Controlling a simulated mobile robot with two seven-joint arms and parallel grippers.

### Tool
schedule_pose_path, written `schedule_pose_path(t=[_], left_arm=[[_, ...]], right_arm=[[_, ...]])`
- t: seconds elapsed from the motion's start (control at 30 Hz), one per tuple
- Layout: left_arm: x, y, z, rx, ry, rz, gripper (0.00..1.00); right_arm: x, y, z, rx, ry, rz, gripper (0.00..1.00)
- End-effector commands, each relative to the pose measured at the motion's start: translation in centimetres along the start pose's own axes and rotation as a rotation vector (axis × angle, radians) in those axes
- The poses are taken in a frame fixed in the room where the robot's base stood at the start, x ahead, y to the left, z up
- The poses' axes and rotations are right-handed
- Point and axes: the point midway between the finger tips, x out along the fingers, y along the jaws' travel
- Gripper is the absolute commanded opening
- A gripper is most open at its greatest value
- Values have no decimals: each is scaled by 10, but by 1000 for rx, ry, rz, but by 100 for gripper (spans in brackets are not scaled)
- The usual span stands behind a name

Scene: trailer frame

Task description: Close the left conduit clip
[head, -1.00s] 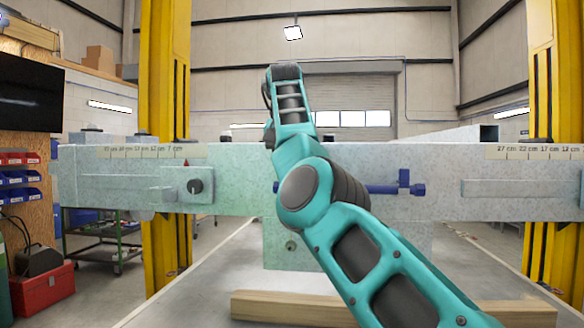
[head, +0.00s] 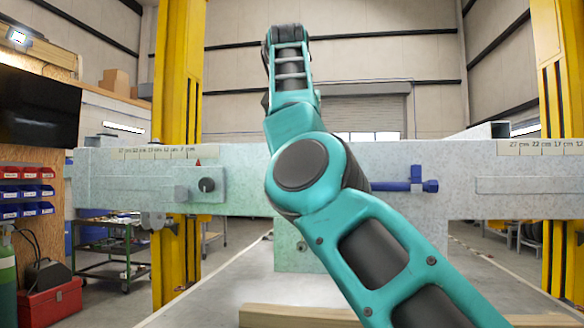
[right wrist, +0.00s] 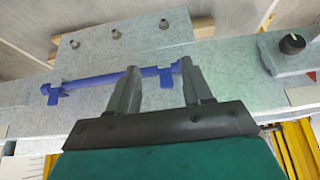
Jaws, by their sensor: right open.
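A blue conduit (right wrist: 110,77) runs along the pale speckled beam (head: 462,172). In the right wrist view one blue clip piece (right wrist: 165,78) sits between the fingertips, near one end. Another blue clip piece (right wrist: 52,94) is at the other end, by the left side of that view. In the head view a blue clip (head: 416,185) shows right of my arm; the conduit's other end is hidden behind the arm. My right gripper (right wrist: 161,66) is open, its fingers around or just over the clip area; contact cannot be told. My left gripper is not in view.
A black knob on a plate (head: 206,185) is left of my arm on the beam. A plate with several bolts (right wrist: 122,42) hangs by the conduit. Yellow posts (head: 178,140) stand behind the beam. A wooden timber (head: 300,315) lies low in front.

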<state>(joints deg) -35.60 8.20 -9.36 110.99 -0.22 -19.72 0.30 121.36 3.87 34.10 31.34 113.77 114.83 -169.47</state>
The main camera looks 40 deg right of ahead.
Motion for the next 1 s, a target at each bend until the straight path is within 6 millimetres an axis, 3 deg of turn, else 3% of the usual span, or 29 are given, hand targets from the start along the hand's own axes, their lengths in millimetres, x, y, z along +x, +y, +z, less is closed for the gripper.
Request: schedule_pose_path(t=[0.03, 0.13, 0.4, 1.0], left_arm=[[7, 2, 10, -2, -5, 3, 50], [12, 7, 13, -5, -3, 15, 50], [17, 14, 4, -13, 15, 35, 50], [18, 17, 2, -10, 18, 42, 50]], right_arm=[[1, -1, 9, -3, 1, -6, 50], [-6, -1, 20, -5, 3, -4, 50], [-20, -1, 38, -3, 1, -2, 50], [-24, 0, 43, -3, 1, 2, 50]])
